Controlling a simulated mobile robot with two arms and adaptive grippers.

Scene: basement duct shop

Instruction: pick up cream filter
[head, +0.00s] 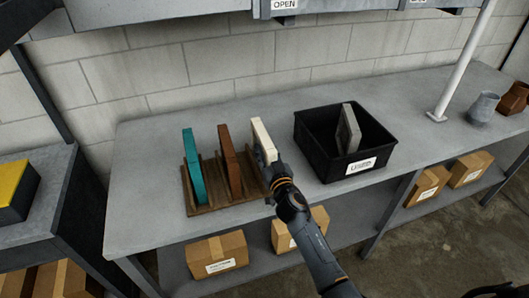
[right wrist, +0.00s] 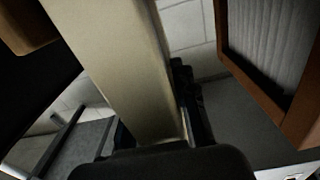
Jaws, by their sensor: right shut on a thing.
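The cream filter (head: 262,140) is a thin upright panel at the right end of a wooden slotted rack (head: 212,208) on the grey bench. My right gripper (head: 269,172) is shut on its near edge, and the gripper hides the filter's lower part. I cannot tell whether its bottom rests in the slot. In the right wrist view the cream filter (right wrist: 115,60) stands large and close between the dark fingers. A brown filter (head: 229,150) and a teal filter (head: 193,165) stand in the rack to its left.
A black bin (head: 310,150) with a grey filter (head: 348,130) inside stands right of the rack. A white post (head: 465,65) and metal jugs (head: 483,106) are farther right. Cardboard boxes (head: 217,255) sit on the lower shelf. The bench left of the rack is clear.

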